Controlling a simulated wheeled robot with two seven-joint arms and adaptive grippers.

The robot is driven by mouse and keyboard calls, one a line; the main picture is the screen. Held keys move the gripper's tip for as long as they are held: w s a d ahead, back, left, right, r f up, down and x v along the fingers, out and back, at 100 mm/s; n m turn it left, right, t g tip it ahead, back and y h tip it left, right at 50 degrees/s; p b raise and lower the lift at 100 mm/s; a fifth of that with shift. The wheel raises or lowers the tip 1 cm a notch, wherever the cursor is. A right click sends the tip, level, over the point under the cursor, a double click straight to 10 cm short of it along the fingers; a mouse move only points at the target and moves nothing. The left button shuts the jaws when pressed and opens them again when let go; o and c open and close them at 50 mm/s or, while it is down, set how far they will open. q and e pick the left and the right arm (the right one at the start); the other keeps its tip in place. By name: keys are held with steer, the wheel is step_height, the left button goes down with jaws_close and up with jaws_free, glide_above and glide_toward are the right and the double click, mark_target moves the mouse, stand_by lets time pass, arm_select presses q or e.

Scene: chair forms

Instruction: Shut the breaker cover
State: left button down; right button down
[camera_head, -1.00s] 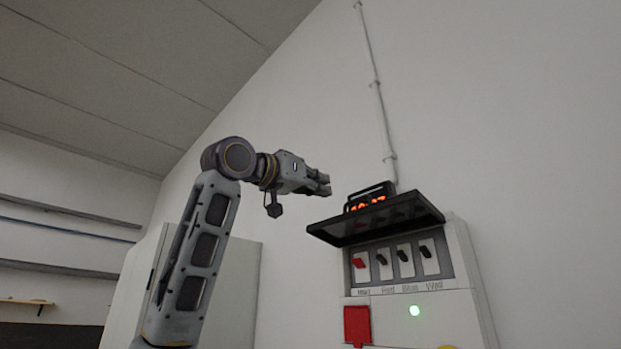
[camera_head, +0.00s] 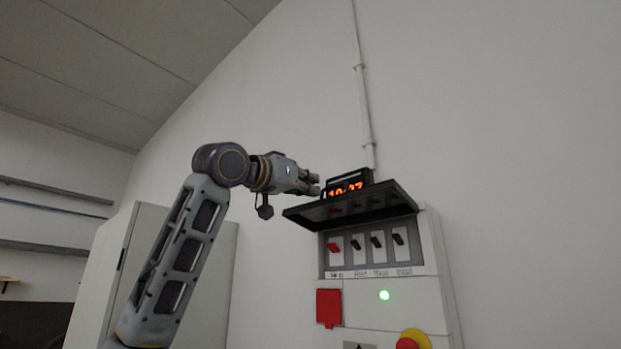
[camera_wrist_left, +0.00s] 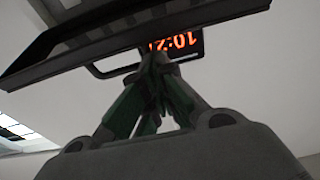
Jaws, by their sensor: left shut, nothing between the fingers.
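The breaker cover (camera_head: 352,206) is a dark flap hinged above the row of switches. It stands raised, sticking out from the box, so the switches (camera_head: 367,246) below it are exposed. In the left wrist view the cover (camera_wrist_left: 120,30) crosses the top of the picture. My left gripper (camera_head: 316,184) is shut and empty, just to the left of the cover and near the clock. Its closed fingers (camera_wrist_left: 155,75) also show in the left wrist view. I cannot tell whether they touch the cover. My right gripper is in neither view.
A clock with orange digits (camera_head: 346,188) sits behind the cover on top of the white breaker box (camera_head: 430,270). The box carries a red square part (camera_head: 329,307), a green light (camera_head: 384,295) and a red-yellow button (camera_head: 412,341). A conduit (camera_head: 362,100) runs up the wall.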

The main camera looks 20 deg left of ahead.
arm_select(q)
steer(key=shift+f, duration=0.4)
steer(key=shift+s, duration=0.1)
steer(key=shift+f, duration=0.15)
steer(key=shift+s+f+t+b, duration=0.1)
steer(key=shift+f+t+b, duration=0.25)
steer(key=shift+b, duration=0.3)
steer(key=shift+s+t+b, duration=0.1)
steer(key=shift+t+b, duration=0.25)
